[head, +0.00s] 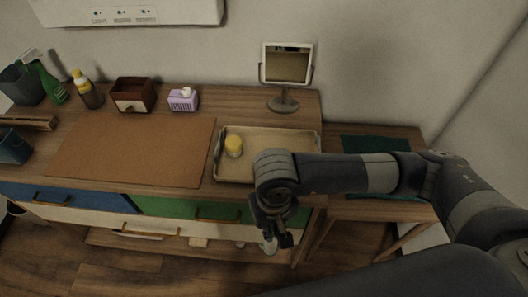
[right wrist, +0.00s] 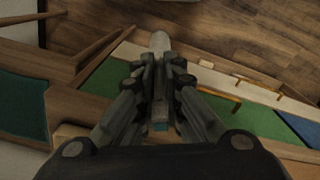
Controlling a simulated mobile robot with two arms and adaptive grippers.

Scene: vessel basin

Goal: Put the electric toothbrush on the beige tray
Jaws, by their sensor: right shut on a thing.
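The beige tray (head: 288,142) lies on the right part of the dresser top, its front right corner hidden by my right arm. A small yellow-capped jar (head: 233,146) stands in its left part. My right gripper (head: 270,236) hangs pointing down in front of the dresser's front edge, below the tray. It is shut on a pale, slim thing with a rounded end, seemingly the electric toothbrush (head: 269,246); its end also shows between the fingers in the right wrist view (right wrist: 160,41). My left gripper is out of view.
A brown mat (head: 135,150) lies left of the tray. A mirror on a stand (head: 284,104) stands behind the tray. A wooden box (head: 133,94), a lilac holder (head: 183,100) and bottles (head: 87,90) stand at the back left. The tray's middle and right are clear.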

